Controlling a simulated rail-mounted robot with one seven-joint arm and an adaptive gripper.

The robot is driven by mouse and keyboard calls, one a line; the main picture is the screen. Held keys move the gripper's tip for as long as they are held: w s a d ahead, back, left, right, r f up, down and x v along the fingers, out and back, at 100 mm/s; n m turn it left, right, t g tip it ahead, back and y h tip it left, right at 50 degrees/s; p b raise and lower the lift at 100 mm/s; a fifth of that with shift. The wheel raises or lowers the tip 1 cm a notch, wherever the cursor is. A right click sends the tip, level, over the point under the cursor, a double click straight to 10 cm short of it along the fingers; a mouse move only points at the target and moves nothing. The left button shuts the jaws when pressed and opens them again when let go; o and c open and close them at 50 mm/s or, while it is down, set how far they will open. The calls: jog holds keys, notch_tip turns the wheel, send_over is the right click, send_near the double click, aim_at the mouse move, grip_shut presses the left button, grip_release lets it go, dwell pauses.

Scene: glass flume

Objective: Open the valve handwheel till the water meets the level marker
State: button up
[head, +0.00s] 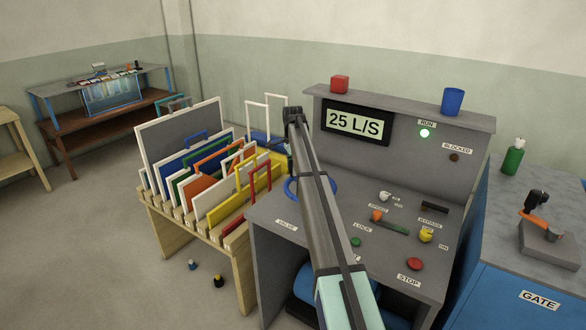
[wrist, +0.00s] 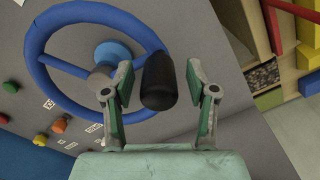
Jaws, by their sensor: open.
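My gripper (wrist: 156,87) is open, one finger on each side of the knob. A gap shows on the right; the left finger looks close, and I cannot tell whether it touches. In the head view the handwheel (head: 290,188) is mostly hidden behind my arm, near the VALVE label. The console display (head: 358,122) reads 25 L/S. I cannot make out the water level or the level marker.
The console carries several knobs and a red STOP button (head: 414,264); the green RUN lamp (head: 424,133) is lit. A wooden rack (head: 244,270) of coloured frames stands close on the left. A blue GATE cabinet (head: 520,300) stands on the right.

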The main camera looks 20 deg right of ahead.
notch_tip(320, 180, up, 12)
jog(key=shift+f, duration=0.1)
dwell(0.4)
dwell(0.3)
